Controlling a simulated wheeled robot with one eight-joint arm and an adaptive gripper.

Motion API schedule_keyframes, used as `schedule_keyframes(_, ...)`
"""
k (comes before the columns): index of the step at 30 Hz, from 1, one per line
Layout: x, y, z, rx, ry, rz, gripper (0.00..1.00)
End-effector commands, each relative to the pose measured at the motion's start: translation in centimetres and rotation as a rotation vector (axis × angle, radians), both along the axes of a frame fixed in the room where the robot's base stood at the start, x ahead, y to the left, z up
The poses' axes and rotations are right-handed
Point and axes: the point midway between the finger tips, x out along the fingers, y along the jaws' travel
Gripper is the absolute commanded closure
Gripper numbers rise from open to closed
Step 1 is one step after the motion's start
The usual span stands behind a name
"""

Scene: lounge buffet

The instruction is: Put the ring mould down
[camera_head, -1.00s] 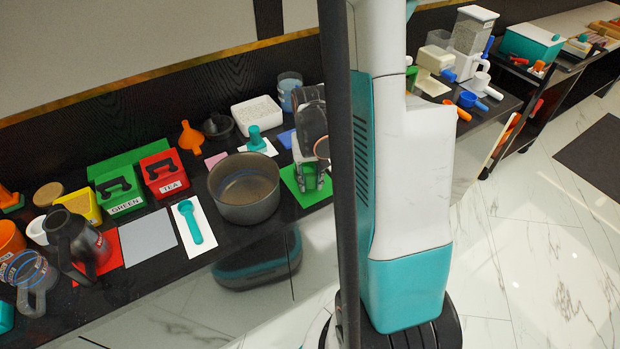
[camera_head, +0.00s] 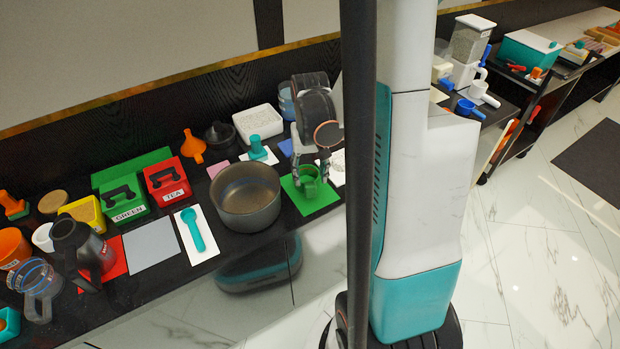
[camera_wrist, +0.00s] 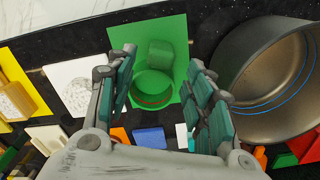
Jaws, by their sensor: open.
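The ring mould appears to be the green round piece (camera_wrist: 152,88) on a green mat (camera_wrist: 178,30) in the wrist view. In the head view the green piece (camera_head: 309,181) stands on the mat (camera_head: 327,198), right of the grey pot. My gripper (camera_wrist: 163,62) is open, with one finger on each side of the green piece and visible gaps to it. In the head view my gripper (camera_head: 311,176) is low over the mat, partly covering the piece.
The grey pot (camera_head: 246,214) stands close on the left of the mat, and on the right in the wrist view (camera_wrist: 240,85). A teal scoop (camera_head: 194,229), red tea box (camera_head: 166,181) and white tray (camera_head: 257,122) are nearby. The counter's front edge is close.

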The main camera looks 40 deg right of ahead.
Motion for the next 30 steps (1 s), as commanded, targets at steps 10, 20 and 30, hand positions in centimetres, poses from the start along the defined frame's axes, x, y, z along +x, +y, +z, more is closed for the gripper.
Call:
schedule_keyframes(10,0.0,0.0,5.4,0.000,0.000,0.000,0.52)
schedule_keyframes(20,0.0,0.0,5.8,0.000,0.000,0.000,0.52)
schedule_keyframes(30,-1.0,0.6,5.8,0.000,0.000,0.000,0.52)
